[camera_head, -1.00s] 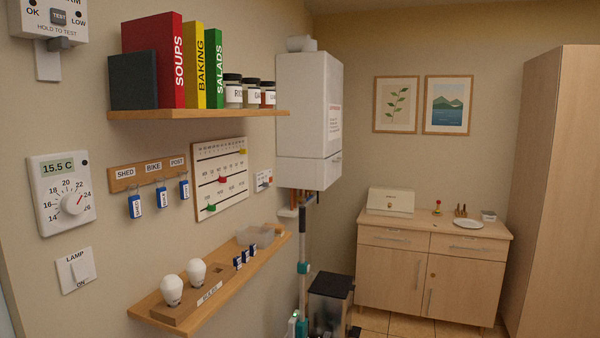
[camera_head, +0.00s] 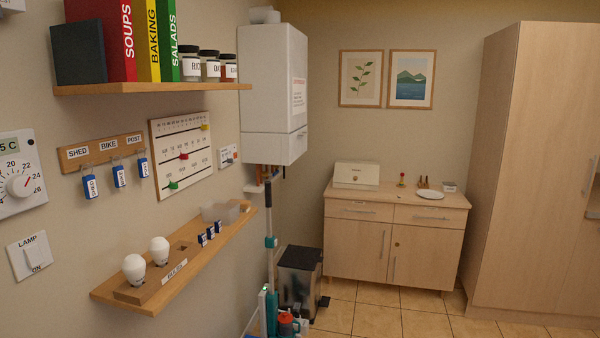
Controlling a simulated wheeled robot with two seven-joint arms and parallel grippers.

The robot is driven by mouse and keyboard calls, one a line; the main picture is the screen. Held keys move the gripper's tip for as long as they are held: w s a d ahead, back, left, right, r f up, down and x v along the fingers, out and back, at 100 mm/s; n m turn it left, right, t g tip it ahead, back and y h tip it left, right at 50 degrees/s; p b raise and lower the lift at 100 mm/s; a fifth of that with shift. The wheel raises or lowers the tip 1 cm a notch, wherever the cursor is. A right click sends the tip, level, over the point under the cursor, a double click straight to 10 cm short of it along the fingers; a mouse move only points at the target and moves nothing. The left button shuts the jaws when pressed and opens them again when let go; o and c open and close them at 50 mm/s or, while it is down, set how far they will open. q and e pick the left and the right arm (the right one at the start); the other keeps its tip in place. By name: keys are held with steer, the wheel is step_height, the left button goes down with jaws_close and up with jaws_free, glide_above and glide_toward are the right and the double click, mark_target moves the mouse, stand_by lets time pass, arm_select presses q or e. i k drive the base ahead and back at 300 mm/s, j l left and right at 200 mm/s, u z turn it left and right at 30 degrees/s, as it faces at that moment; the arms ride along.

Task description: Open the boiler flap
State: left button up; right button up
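The white boiler (camera_head: 272,82) hangs on the left wall near the far corner, with copper-coloured pipes below it. Its lower panel, the flap (camera_head: 275,147), is set off by a seam and looks closed. A small label with red print is on the boiler's right-hand side. Neither of my grippers shows in the head view.
An upper shelf (camera_head: 150,89) with books and jars and a lower shelf (camera_head: 175,262) with bulbs stick out from the left wall. A pedal bin (camera_head: 299,280) and a mop or broom handle (camera_head: 270,225) stand below the boiler. A cabinet (camera_head: 395,245) is at the back; tiled floor is free before it.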

mark_target(298, 139)
steer(key=i+l+u, duration=0.15)
steer(key=i, duration=0.35)
steer(key=i+l+u, duration=0.1)
steer(key=i+l, duration=0.25)
steer(key=i, duration=0.15)
steer(key=i+l+u, duration=0.15)
steer(key=i+l, duration=0.15)
steer(key=i, duration=0.2)
